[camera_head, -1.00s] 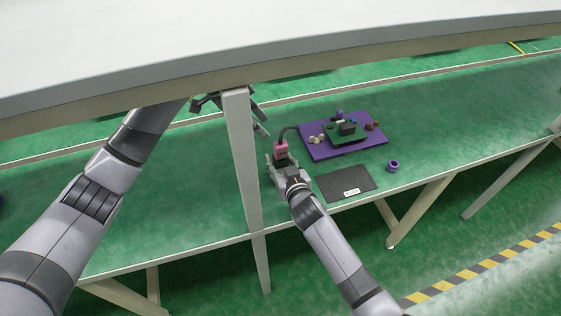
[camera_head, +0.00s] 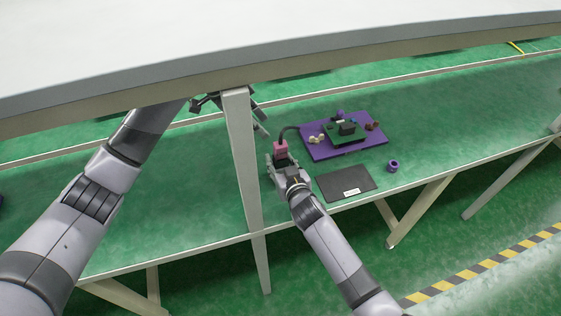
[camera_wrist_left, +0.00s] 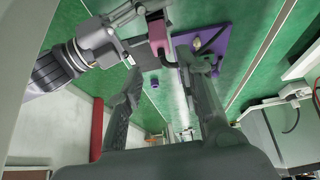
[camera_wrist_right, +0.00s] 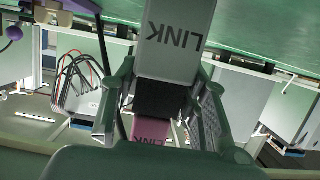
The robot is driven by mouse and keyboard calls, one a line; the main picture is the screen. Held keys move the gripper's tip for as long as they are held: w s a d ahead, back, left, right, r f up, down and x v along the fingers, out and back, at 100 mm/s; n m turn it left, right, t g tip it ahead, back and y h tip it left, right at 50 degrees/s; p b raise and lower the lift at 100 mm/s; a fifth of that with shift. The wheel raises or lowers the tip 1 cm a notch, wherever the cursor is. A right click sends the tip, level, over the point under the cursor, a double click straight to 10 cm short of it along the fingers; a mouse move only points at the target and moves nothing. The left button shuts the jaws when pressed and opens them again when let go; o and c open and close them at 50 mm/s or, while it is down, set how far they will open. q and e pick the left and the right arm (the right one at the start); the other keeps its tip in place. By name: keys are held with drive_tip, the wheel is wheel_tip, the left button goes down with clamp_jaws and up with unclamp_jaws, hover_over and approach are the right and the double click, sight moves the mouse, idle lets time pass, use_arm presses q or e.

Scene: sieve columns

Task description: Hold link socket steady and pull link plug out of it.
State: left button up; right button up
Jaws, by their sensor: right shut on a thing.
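The pink link plug (camera_head: 281,149) stands upright at the right gripper, with a black cable curving from its top. It also shows pink in the left wrist view (camera_wrist_left: 158,36). In the right wrist view, the grey block marked LINK (camera_wrist_right: 176,35), which I take for the link socket, meets a black part and then the pink plug (camera_wrist_right: 151,130). My right gripper (camera_head: 281,165) is shut around this joined piece; its exact contact is hard to tell. My left gripper (camera_wrist_left: 163,65) is open and empty, above and apart from the plug. In the head view a post partly hides it.
A black plate (camera_head: 345,182) and a purple ring (camera_head: 392,165) lie nearby. A pale post (camera_head: 242,160) stands left of my right gripper. The green bench (camera_head: 190,200) is clear left of it.

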use_arm(q)
drive_tip(key=shift+o, duration=1.3)
drive_tip(key=shift+w+a+f, duration=0.1)
drive_tip(key=shift+w+a, duration=0.05)
drive_tip(key=shift+w, duration=0.2)
drive_tip(key=shift+o, duration=0.3)
drive_tip(key=w+a+t, duration=0.3)
drive_tip(key=w+t, duration=0.1)
drive_tip(key=w, duration=0.3)
drive_tip(key=shift+w+a+f+t+y, duration=0.2)
drive_tip(key=shift+f+t+y, duration=0.1)
drive_tip(key=shift+y, duration=0.1)
drive_tip(key=w+a+r+m+t, duration=0.8)
drive_tip(key=w+a+m+t, duration=0.1)
drive_tip(key=t, duration=0.2)
drive_tip(key=m+g+h, duration=1.1)
drive_tip(key=m+g, duration=0.1)
drive_tip(key=m, duration=1.5)
approach(281, 139)
drive_tip(key=x, duration=1)
drive_tip(key=shift+f, duration=0.25)
